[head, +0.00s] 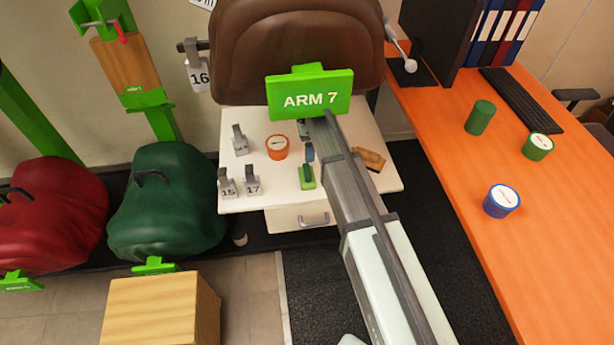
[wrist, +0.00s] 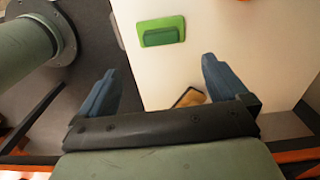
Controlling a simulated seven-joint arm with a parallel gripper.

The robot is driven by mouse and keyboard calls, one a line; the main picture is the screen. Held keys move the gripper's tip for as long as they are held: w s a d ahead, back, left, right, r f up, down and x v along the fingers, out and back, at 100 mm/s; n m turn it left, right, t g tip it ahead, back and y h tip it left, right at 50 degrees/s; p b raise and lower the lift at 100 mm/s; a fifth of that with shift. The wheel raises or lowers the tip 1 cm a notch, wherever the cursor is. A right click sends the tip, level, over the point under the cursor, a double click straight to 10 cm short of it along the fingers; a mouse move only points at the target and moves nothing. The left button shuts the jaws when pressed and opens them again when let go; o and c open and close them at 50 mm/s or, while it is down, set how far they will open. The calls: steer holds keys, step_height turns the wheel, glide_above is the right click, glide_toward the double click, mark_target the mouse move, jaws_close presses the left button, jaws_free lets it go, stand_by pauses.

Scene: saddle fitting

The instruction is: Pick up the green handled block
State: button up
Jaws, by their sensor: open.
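The green handled block (head: 306,178) lies on the white table top, near its front edge, with a darker green raised handle. It also shows in the wrist view (wrist: 161,31), near the top middle. My gripper (wrist: 159,72) is open and empty, with its two blue fingers apart. In the wrist view the block sits beyond the fingertips, between their lines, with no contact visible. In the head view my gripper (head: 309,152) shows only partly, just behind the block; my arm hides the rest.
An orange round tin (head: 277,148) and several numbered grey tagged pieces (head: 253,184) stand left of the block on the white table (head: 240,205). A brown wooden piece (head: 370,159) lies right of my arm. An orange desk (head: 460,150) with tins stands at the right.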

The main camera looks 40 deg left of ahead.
mark_target(307, 170)
steer(key=shift+w+f, duration=0.15)
steer(key=shift+f, duration=6.8)
steer(key=c, duration=1)
